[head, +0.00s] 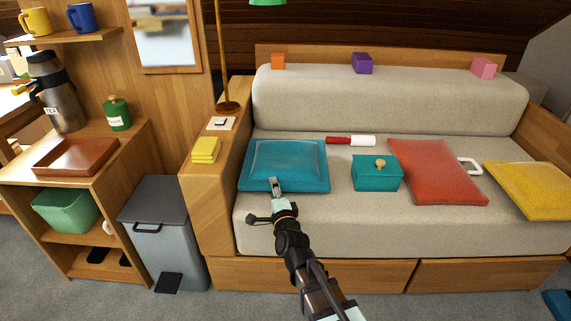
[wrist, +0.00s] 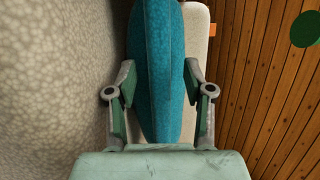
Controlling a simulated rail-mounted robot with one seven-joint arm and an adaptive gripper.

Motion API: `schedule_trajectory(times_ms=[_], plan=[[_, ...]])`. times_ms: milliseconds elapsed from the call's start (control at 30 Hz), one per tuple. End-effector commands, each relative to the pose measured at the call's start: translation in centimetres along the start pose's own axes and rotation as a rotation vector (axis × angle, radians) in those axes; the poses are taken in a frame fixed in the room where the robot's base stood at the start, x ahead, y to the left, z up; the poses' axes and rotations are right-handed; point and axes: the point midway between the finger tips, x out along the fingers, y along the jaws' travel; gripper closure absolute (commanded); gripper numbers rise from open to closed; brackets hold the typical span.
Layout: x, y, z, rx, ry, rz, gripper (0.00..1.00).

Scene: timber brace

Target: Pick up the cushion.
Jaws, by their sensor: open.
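A teal-blue cushion (head: 288,158) lies on the left end of the sofa seat. My gripper (head: 276,184) is at its front edge. In the wrist view the same cushion (wrist: 158,45) runs between the two fingers of my open gripper (wrist: 158,82), one finger on each face. Whether the fingers touch the cloth is not clear. A red cushion (head: 437,172) lies further right on the seat, and a yellow cushion (head: 530,187) at the right end.
A teal box (head: 376,173) with a knob, a red-and-white cylinder (head: 350,141) and a white handle-like piece (head: 470,166) are on the seat. Small blocks line the backrest (head: 390,100). The wooden armrest (head: 215,188) at left holds yellow pads (head: 206,150) and a lamp (head: 228,106).

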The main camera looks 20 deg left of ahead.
Motion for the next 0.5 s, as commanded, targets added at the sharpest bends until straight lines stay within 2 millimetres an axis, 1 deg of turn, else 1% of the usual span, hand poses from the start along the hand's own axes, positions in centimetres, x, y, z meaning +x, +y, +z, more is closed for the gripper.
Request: schedule_trajectory(times_ms=[33,67,100,167,200,500], plan=[[-0.03,0.00,0.00,0.000,0.000,0.000,0.48],[-0.03,-0.01,0.00,0.000,0.000,0.000,0.59],[-0.03,0.00,0.00,0.000,0.000,0.000,0.73],[-0.03,0.00,0.00,0.000,0.000,0.000,0.94],[-0.03,0.00,-0.01,0.000,0.000,0.000,1.00],[-0.04,-0.08,-0.02,-0.001,0.001,-0.002,1.00]])
